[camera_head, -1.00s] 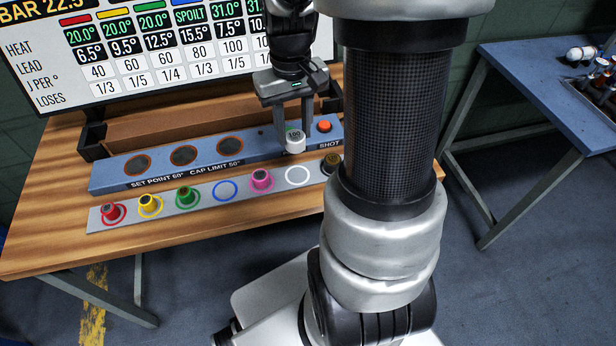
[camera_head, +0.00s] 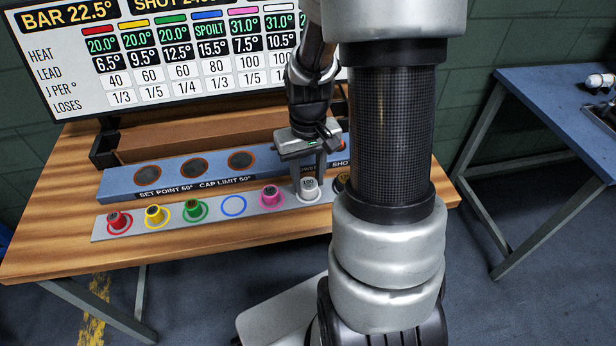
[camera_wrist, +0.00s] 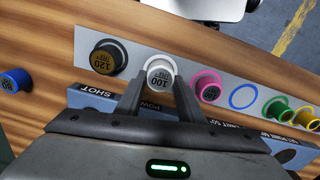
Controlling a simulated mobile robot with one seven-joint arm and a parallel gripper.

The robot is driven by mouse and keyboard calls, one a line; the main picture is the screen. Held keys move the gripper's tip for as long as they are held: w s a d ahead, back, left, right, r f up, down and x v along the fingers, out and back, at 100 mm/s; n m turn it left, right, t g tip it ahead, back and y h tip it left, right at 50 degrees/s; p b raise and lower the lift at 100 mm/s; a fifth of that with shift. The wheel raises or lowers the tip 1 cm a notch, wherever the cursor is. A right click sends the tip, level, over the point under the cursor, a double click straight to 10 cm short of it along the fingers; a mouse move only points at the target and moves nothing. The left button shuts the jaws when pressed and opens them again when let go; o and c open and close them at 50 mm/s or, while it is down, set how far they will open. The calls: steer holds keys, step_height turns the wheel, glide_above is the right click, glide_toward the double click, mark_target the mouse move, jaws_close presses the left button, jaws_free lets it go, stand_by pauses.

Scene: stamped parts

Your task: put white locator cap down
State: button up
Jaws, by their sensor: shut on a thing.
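The white locator cap (camera_head: 309,187), marked 100, is between the fingers of my gripper (camera_head: 311,182), which is shut on it. In the head view the cap is at the white ring (camera_head: 300,197) on the grey strip (camera_head: 100,229). In the wrist view the cap (camera_wrist: 159,74) is at the tips of my gripper (camera_wrist: 160,84), with part of the white ring (camera_wrist: 146,64) showing around it. The cap looks upright. I cannot tell if its base touches the strip.
Red (camera_head: 118,222), yellow (camera_head: 155,214), green (camera_head: 194,209) and pink (camera_head: 270,196) caps stand on their rings. The blue ring (camera_head: 233,206) is empty. A brown cap (camera_wrist: 107,58) is beside the white one; a blue cap (camera_wrist: 14,81) lies apart. The blue panel (camera_head: 120,186) stands behind.

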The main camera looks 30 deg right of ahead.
mark_target(308, 183)
steer(key=shift+f, duration=0.1)
steer(key=shift+f, duration=0.15)
steer(key=o, duration=1.1)
steer(key=shift+r, duration=0.2)
step_height(308, 183, up, 12)
steer(key=p, duration=0.2)
steer(key=shift+p, duration=0.3)
steer(key=shift+r, duration=0.1)
